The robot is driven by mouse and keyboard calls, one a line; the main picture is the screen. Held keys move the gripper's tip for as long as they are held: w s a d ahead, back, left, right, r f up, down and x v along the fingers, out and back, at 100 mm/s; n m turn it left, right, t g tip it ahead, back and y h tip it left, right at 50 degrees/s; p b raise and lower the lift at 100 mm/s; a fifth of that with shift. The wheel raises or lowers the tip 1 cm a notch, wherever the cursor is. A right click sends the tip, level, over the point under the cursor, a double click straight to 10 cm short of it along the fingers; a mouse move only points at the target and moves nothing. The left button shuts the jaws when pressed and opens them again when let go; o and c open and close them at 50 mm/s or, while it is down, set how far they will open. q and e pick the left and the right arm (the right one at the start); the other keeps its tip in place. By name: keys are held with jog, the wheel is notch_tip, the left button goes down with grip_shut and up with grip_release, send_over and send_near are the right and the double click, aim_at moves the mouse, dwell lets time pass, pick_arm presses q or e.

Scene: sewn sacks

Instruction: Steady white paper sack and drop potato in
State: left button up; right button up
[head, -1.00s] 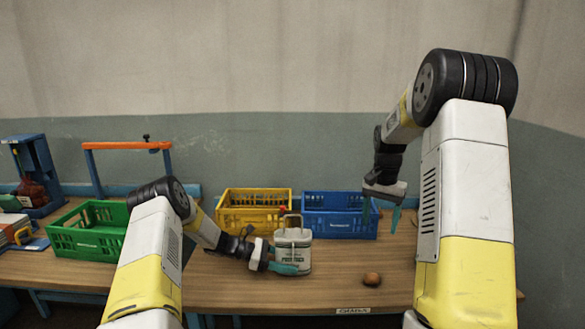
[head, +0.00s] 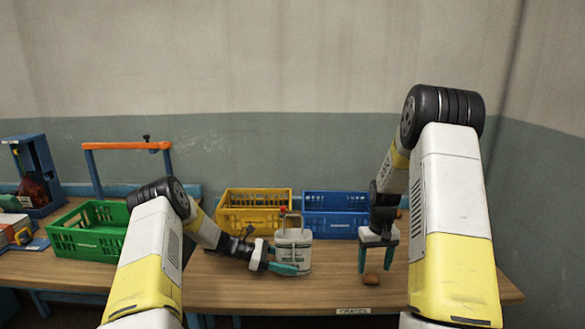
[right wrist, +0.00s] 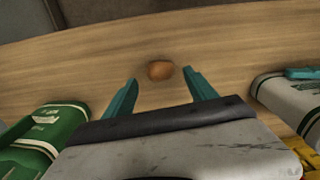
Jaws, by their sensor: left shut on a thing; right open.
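The white paper sack (head: 293,250) stands upright on the table, with dark print on its front. It also shows at the right of the right wrist view (right wrist: 290,98). My left gripper (head: 284,268) is shut on the sack low at its front. The brown potato (head: 371,279) lies on the table to the right of the sack. My right gripper (head: 374,267) is open and points down, just above the potato. In the right wrist view the potato (right wrist: 160,70) shows centred between the fingertips, and no contact is visible.
A yellow crate (head: 228,223) and a blue crate (head: 325,227) stand behind the sack. A green crate (head: 72,241) is at the left. A green and white packet (right wrist: 50,140) shows at the left of the right wrist view. The table around the potato is clear.

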aim_at(373, 275)
jog(key=shift+f, duration=2.15)
jog(key=shift+c, duration=0.3)
jog(key=c, duration=1)
notch_tip(373, 275, up, 10)
